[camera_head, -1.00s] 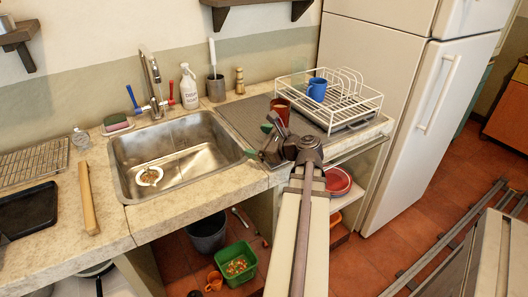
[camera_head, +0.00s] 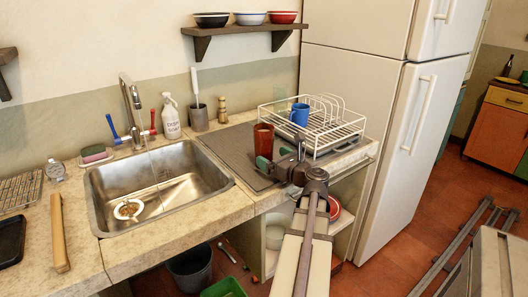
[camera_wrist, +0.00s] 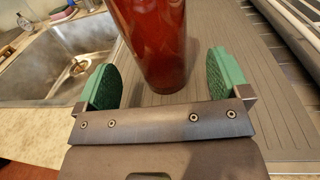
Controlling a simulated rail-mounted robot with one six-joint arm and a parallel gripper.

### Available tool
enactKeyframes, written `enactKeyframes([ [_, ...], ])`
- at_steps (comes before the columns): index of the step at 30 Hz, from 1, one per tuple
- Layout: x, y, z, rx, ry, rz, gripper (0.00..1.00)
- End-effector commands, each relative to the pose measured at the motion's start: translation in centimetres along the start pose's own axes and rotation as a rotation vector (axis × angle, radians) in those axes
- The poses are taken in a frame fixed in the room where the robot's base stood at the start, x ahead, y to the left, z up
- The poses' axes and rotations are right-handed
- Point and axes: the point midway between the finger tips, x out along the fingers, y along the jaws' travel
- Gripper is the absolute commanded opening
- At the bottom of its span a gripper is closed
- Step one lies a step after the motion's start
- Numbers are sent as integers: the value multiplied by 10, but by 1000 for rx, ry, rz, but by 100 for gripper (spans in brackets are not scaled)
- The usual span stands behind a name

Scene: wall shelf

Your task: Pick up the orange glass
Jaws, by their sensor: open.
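The orange glass (camera_head: 264,140) is a tall, reddish-orange tumbler standing upright on the grey drain mat, left of the dish rack. In the wrist view the glass (camera_wrist: 152,45) rises out of the top of the picture, with its base just beyond the gripper's palm. My gripper (camera_head: 272,166) is open at the front of the glass in the head view. In the wrist view its green fingertips (camera_wrist: 147,85) stand apart, one on each side of the glass's lower part, with a visible gap on both sides.
A white wire dish rack (camera_head: 335,128) with a blue mug (camera_head: 299,115) stands close to the right. The sink (camera_head: 160,185) lies to the left. The grey mat (camera_head: 228,150) is bare left of the glass. A bowl shelf (camera_head: 240,35) hangs above.

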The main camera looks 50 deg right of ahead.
Motion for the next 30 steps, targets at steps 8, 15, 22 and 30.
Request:
enactKeyframes([
  [8,30,0,0,-1,0,4,94],
  [15,52,1,0,-1,0,1,94],
  [22,52,1,0,-1,0,1,82],
  [30,52,1,0,-1,1,1,56],
])
